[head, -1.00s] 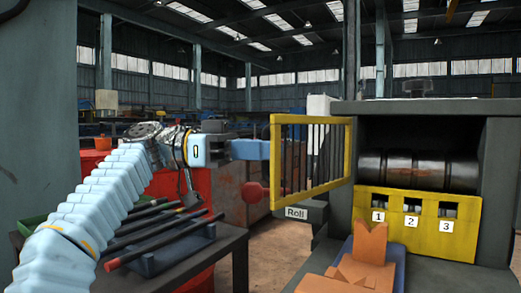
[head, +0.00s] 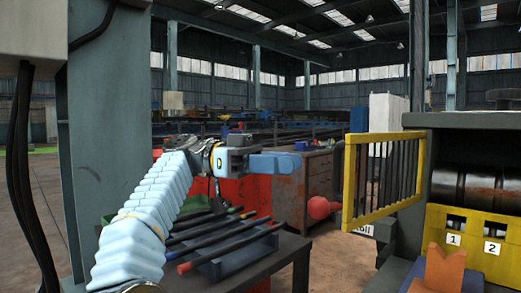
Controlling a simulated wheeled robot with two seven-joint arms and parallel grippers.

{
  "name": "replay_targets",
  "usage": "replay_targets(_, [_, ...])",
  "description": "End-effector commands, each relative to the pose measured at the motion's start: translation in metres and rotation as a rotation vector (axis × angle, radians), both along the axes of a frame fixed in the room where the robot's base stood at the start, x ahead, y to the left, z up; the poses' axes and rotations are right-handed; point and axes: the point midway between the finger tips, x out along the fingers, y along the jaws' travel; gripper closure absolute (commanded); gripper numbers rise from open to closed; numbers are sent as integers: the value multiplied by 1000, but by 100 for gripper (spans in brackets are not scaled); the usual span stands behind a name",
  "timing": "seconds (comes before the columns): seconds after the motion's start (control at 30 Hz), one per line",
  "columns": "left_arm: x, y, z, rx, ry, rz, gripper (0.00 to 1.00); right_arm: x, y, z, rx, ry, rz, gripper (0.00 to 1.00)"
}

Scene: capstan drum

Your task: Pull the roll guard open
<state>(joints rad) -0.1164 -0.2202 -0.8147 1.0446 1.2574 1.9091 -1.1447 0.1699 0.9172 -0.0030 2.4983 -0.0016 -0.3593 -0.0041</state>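The roll guard (head: 349,190), a yellow frame with dark upright bars, stands swung out to the left of the drum opening. A red knob (head: 322,207) sticks out at its left side. The dark ribbed drum (head: 482,190) is exposed at the right edge. My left gripper (head: 283,163), with blue fingers, is in the air left of the guard and above the knob in the picture, apparently touching neither. Its fingers are seen side-on, so their gap does not show. The "Roll" label is partly cut off by the machine. My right gripper is out of view.
A dark table (head: 285,252) with several rods with coloured ends in a rack lies below my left arm. A grey-green column (head: 108,140) stands left. An orange V-shaped block (head: 444,268) sits in front of the yellow numbered panel (head: 470,236). Open floor lies between.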

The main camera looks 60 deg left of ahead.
Motion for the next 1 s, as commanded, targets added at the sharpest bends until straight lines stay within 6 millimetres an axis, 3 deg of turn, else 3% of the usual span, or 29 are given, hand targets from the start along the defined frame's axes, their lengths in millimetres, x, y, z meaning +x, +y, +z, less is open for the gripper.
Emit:
replay_targets(0.03, [-4,9,6,-1,4,0,65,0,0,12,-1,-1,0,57])
replay_targets(0.2, [-20,28,8,-1,-4,-4,65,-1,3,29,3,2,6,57])
replay_targets(0.4, [-26,40,2,-1,0,-2,65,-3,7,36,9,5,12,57])
replay_targets(1.0, [-27,42,0,-1,0,-1,65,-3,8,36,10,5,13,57])
